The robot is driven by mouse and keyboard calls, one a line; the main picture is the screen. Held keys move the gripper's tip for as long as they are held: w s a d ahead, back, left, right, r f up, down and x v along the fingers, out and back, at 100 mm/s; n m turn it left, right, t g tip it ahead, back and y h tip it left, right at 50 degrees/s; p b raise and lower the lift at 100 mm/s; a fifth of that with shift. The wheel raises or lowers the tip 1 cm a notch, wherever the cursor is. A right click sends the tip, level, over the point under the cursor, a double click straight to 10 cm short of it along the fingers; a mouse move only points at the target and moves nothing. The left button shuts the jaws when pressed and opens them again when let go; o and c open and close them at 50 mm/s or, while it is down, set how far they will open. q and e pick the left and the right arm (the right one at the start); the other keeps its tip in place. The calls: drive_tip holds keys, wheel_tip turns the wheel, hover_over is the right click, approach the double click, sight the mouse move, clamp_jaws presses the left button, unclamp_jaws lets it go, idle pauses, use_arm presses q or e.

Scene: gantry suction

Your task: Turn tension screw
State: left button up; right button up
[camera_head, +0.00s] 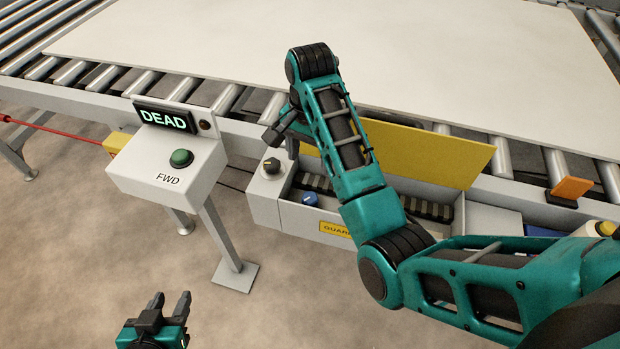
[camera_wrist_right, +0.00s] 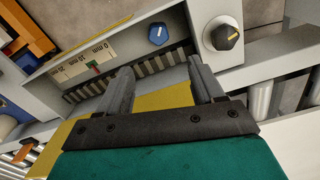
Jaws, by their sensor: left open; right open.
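A blue knob (camera_head: 310,199) with a pale mark sits in the open housing (camera_head: 265,212) under the conveyor edge; it also shows in the right wrist view (camera_wrist_right: 158,34). A black knob (camera_head: 271,165) with a yellow pointer is on the housing's left end, and in the right wrist view (camera_wrist_right: 223,33). I cannot tell by label which is the tension screw. My right gripper (camera_head: 281,140) is open and empty above the housing, near the black knob. In the wrist view its fingers (camera_wrist_right: 160,75) point toward the blue knob, apart from it. My left gripper (camera_head: 172,302) is open and empty above the floor.
A yellow guard panel (camera_head: 430,150) stands raised behind the housing. A ribbed belt (camera_wrist_right: 150,68) and a millimetre scale (camera_wrist_right: 85,65) show inside. A control box (camera_head: 165,165) with a green button and a "DEAD" display stands left. A large pale board (camera_head: 400,55) lies on the rollers.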

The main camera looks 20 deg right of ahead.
sight(310, 196)
drive_tip(key=f, duration=1.2)
drive_tip(key=shift+s+f, duration=0.2)
drive_tip(key=shift+f, duration=0.1)
drive_tip(key=shift+c, duration=0.5)
drive_tip(key=c, duration=1)
drive_tip(key=shift+o, duration=0.2)
